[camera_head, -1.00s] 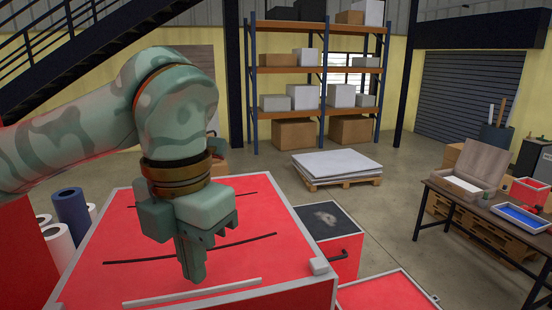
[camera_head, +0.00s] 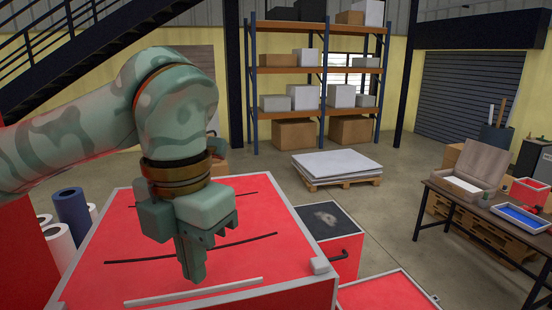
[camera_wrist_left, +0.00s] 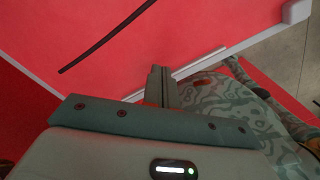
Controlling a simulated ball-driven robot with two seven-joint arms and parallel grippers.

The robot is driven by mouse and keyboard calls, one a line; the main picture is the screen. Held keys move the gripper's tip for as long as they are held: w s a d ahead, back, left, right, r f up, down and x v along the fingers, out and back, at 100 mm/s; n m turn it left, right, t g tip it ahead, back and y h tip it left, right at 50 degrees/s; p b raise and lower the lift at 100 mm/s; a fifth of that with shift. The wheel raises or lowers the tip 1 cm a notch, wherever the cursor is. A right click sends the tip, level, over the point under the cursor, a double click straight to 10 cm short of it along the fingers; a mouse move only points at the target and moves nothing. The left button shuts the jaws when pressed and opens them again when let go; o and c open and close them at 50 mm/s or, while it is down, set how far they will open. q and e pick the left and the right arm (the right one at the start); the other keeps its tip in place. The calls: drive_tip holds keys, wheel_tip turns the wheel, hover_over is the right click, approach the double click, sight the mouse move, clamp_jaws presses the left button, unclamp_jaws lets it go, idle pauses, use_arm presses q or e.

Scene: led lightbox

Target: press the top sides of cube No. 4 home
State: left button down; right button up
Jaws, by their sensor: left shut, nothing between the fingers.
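A large cube with a red top (camera_head: 237,262) and pale edge frame stands in front of me in the head view; I cannot see a number on it. Two dark strips lie across the top, the nearer one (camera_head: 240,242) behind my gripper. A pale strip (camera_head: 195,291) lies close to the near edge. My left gripper (camera_head: 193,279) points down over the top just behind the pale strip, its fingers shut and empty. In the left wrist view the fingertips (camera_wrist_left: 159,70) are close to the pale strip (camera_wrist_left: 200,62); I cannot tell if they touch. My right gripper is not in view.
A small pale block (camera_head: 319,266) sits at the top's right corner. A dark-topped red box (camera_head: 330,222) and another red panel (camera_head: 388,291) stand to the right. White and blue rolls (camera_head: 72,213) stand at left. A workbench (camera_head: 480,205) with trays is at far right.

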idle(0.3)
use_arm(q)
drive_tip(key=shift+f, duration=0.2)
drive_tip(key=shift+f+b, duration=0.45)
drive_tip(key=shift+b, duration=0.1)
idle(0.6)
drive_tip(key=shift+r+p, duration=1.25)
drive_tip(key=shift+r, duration=0.25)
